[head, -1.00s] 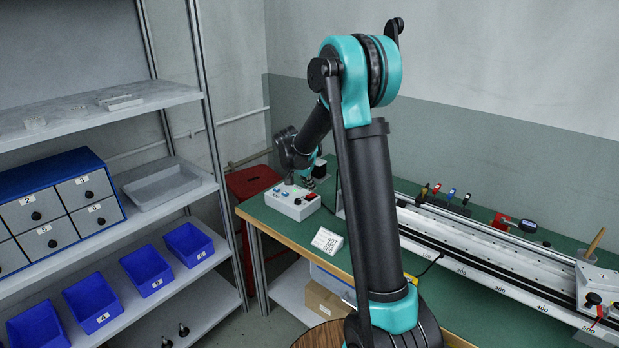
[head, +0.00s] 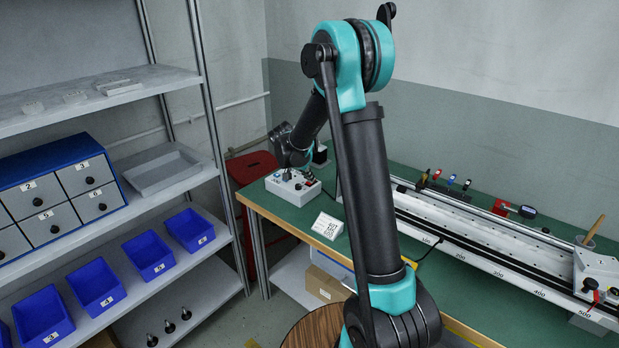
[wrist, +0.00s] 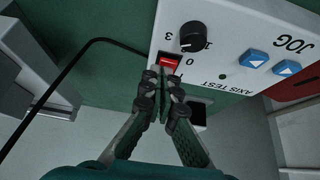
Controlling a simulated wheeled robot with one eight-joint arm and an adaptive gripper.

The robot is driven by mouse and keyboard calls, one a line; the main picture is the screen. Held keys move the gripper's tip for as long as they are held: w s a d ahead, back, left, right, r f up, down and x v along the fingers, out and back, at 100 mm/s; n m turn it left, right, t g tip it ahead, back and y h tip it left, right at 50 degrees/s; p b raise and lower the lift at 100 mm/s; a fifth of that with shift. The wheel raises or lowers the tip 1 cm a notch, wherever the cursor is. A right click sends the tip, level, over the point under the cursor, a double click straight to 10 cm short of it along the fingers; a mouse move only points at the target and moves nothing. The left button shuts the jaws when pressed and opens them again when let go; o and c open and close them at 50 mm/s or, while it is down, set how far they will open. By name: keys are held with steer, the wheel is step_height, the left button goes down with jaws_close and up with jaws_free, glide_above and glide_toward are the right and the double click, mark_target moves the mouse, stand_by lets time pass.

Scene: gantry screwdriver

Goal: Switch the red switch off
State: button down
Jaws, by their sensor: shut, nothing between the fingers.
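The red switch (wrist: 171,62) is a small red rocker on the face of a white control box (wrist: 225,45), beside a black knob (wrist: 193,37) and "0" and "1" marks. My gripper (wrist: 163,77) is shut and empty. Its fingertips are right at the switch in the wrist view and overlap its lower edge; I cannot tell whether they touch. In the head view the white control box (head: 272,185) stands at the far left end of the green table, with my wrist above it. The fingertips are hard to make out there.
Two blue arrow buttons (wrist: 257,59) are on the same box face. A black cable (wrist: 65,75) runs nearby. The green table (head: 290,215) also holds a label stand (head: 327,226) and a long white rail (head: 470,245). Shelves with blue bins (head: 148,257) stand at left.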

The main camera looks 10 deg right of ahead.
steer(key=shift+d, duration=0.1)
steer(key=shift+w+d+r, duration=0.25)
steer(key=shift+w+d, duration=0.2)
steer(key=shift+w, duration=0.05)
